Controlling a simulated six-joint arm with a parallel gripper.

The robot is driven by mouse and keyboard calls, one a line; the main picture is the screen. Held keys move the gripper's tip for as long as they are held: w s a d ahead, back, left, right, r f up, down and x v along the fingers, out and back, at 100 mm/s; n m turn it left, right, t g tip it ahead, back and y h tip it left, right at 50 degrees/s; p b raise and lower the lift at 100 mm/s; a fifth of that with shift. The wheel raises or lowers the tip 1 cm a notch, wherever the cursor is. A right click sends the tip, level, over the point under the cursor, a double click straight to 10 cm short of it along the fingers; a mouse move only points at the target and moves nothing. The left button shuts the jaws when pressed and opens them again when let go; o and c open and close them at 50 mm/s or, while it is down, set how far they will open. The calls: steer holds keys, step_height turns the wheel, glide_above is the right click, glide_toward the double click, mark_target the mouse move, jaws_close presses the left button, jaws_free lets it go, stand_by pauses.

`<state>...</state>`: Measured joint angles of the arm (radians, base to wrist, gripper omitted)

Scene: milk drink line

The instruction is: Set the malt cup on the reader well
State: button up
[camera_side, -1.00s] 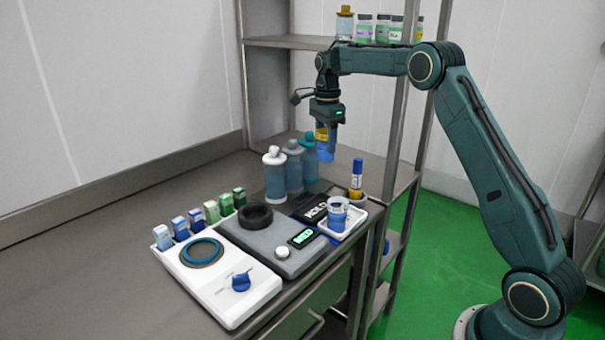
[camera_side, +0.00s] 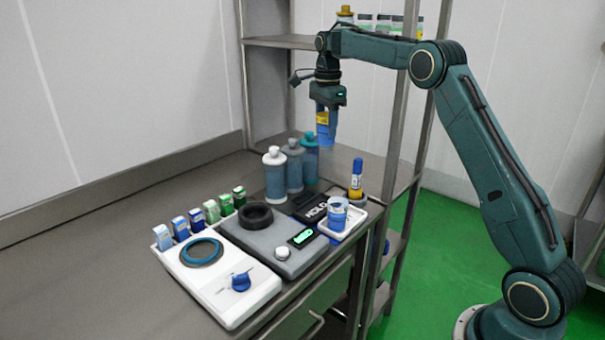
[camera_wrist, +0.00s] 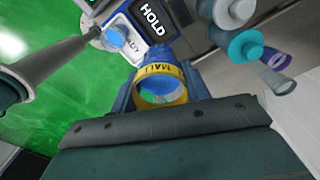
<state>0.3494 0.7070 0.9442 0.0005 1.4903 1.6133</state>
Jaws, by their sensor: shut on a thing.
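My gripper (camera_side: 325,112) is shut on the malt cup, a blue cup (camera_side: 326,134) with a yellow band. It holds the cup roughly upright, high above the bench near the bottles. In the wrist view the cup's yellow rim (camera_wrist: 161,71), lettered MALT, sits between the blue fingers. The grey unit (camera_side: 259,243) has a raised black ring (camera_side: 256,215), which looks like the reader well, a green display (camera_side: 302,238) and a white knob (camera_side: 282,254). The ring looks empty and is left of and below the cup in the side view.
Bottles (camera_side: 275,177) stand behind the grey unit. A black HOLD panel (camera_wrist: 152,20), a white tray with a blue cup (camera_side: 337,216) and a yellow-and-blue marker-like bottle (camera_side: 356,180) are at the right. A white unit (camera_side: 225,300) with small cartons is at left. Shelf posts stand behind.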

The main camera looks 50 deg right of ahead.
steer(key=w+a+f+n, duration=0.2)
steer(key=a+f, duration=0.3)
steer(key=a, duration=0.5)
steer(key=w+a+f+n, duration=0.2)
steer(key=w+a+f, duration=0.2)
steer(key=a, duration=0.6)
steer(key=shift+w+a+f+n, duration=0.3)
steer(key=shift+w+a+f, duration=0.05)
steer(key=shift+w+a, duration=0.05)
steer(key=shift+f, duration=0.15)
steer(key=shift+f, duration=2.75)
steer(key=shift+f, duration=0.6)
steer(key=o, duration=0.8)
